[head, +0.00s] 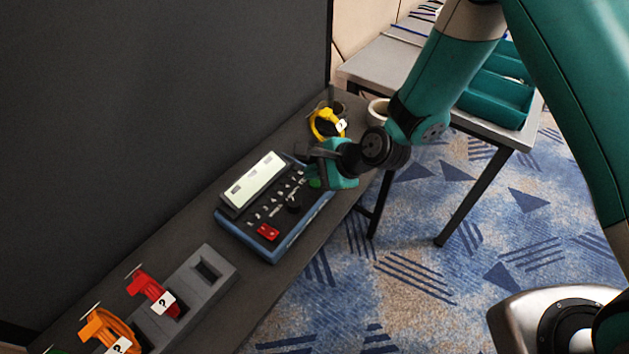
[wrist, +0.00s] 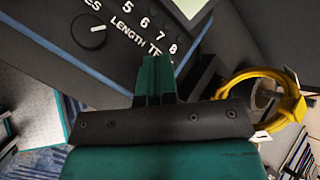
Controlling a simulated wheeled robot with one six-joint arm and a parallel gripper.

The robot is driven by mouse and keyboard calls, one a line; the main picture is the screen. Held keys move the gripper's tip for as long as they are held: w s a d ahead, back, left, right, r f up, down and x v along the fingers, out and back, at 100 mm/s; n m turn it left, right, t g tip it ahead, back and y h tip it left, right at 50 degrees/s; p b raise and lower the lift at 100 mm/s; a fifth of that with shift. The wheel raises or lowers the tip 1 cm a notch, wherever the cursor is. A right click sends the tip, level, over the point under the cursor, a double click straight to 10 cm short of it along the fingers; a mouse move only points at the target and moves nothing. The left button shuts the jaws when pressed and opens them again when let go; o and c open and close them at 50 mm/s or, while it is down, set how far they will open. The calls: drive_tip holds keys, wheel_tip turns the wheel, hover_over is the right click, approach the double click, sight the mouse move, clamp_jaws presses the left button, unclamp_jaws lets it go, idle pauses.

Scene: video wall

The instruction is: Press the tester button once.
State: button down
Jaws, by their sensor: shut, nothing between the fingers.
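The tester (head: 279,246) is a blue and dark box with a pale screen, a dial and rows of small marks, on the long dark shelf. It has a red part (head: 268,231) near its front end and a green round button (head: 315,183) near its far end. My gripper (head: 311,172) is shut and empty, right by the green button. In the wrist view, the shut fingertips (wrist: 155,70) lie over the tester panel (wrist: 75,45) beside lettering that begins "TE". The button is hidden there. I cannot tell whether the fingers touch it.
A yellow cable coil (head: 322,124) lies on the shelf beyond the tester. Red (head: 145,284) and orange (head: 100,325) tagged items and a grey holder (head: 216,282) are at the near end. A dark wall rises on the left. A table (head: 368,62) with green trays stands behind my arm.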

sight(315, 185)
drive_tip(key=shift+f, duration=0.4)
drive_tip(key=shift+f+b, duration=0.4)
drive_tip(key=shift+b, duration=0.05)
idle(0.6)
drive_tip(key=shift+r, duration=0.15)
drive_tip(key=shift+r+p, duration=0.7)
drive_tip(key=shift+p, duration=0.1)
wheel_tip(315, 185, up, 5)
drive_tip(key=p, duration=0.4)
idle(0.8)
